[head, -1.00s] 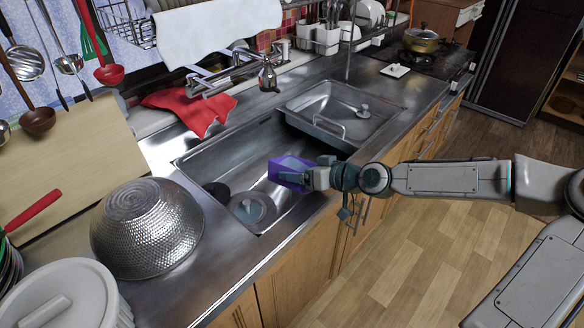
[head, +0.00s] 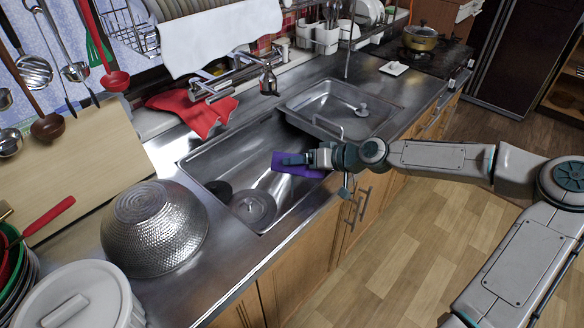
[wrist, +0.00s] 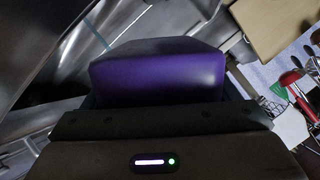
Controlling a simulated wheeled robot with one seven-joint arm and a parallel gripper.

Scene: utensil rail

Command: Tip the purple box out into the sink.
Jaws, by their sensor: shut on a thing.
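The purple box (head: 297,168) is held by my gripper (head: 300,159) over the sink (head: 236,150), near its front right edge. The jaws are shut on it. In the wrist view the purple box (wrist: 165,75) fills the middle, right against the gripper, and one plain face shows. In the head view it looks tilted. I cannot see into the box or tell whether anything is inside. The sink basin is steel, with a round drain cover (head: 254,206) and a dark round opening at its left end.
A steel tray (head: 345,105) covers the sink's right part. A hammered metal bowl (head: 154,228) stands upside down left of the sink. A red cloth (head: 195,110) lies behind, near the faucet (head: 222,82). A white lidded bin (head: 80,298) is at front left.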

